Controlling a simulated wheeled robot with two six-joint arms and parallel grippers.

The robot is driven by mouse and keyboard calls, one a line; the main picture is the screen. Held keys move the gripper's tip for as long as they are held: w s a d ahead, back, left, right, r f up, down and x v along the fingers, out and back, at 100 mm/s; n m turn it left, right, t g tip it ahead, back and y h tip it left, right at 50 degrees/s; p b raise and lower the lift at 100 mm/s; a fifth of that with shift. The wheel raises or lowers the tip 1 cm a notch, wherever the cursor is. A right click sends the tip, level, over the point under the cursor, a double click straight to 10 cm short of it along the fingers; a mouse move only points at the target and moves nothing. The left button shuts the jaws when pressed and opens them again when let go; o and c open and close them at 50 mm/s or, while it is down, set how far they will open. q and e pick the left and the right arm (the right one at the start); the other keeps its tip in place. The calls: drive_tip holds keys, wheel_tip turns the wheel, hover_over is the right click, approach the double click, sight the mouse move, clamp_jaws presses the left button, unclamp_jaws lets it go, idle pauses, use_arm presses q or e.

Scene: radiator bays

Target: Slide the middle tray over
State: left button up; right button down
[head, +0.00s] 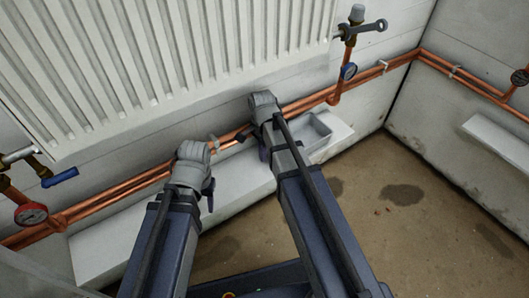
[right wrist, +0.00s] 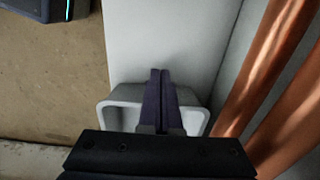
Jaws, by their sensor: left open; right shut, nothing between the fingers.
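A small grey open tray (head: 318,128) sits on the white ledge (head: 235,175) below the radiator, toward the ledge's right end. No other tray shows. My right gripper (head: 263,150) is shut and empty at the tray's left side in the head view. In the right wrist view the shut dark fingers (right wrist: 161,78) cross in front of the tray's rim (right wrist: 104,115); I cannot tell whether they touch it. My left gripper (head: 209,190) is open and empty over the ledge, left of the right gripper. My right arm hides part of the tray.
Copper pipes (head: 110,205) run along the wall behind the ledge, close to both grippers. A white radiator (head: 160,60) hangs above. Bare ledge lies left of the tray; the stained floor (head: 400,230) is open at right.

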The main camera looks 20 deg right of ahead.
use_arm(q)
drive_tip(key=shift+f, duration=0.5)
use_arm(e)
drive_tip(key=shift+f, duration=0.55)
use_arm(q)
drive_tip(key=shift+r, duration=0.15)
use_arm(e)
drive_tip(key=shift+w+d+r, duration=0.15)
drive_tip(key=shift+d+r, duration=0.05)
drive_tip(key=shift+d, duration=0.3)
drive_tip(key=shift+d, duration=0.1)
drive_tip(key=w+d, duration=0.1)
drive_tip(key=d, duration=0.2)
drive_tip(key=w+d, duration=0.1)
drive_tip(key=d, duration=0.3)
drive_tip(key=w+d, duration=0.2)
drive_tip(key=d, duration=0.2)
use_arm(q)
drive_tip(key=shift+r, duration=0.1)
use_arm(e)
drive_tip(key=shift+s, duration=0.1)
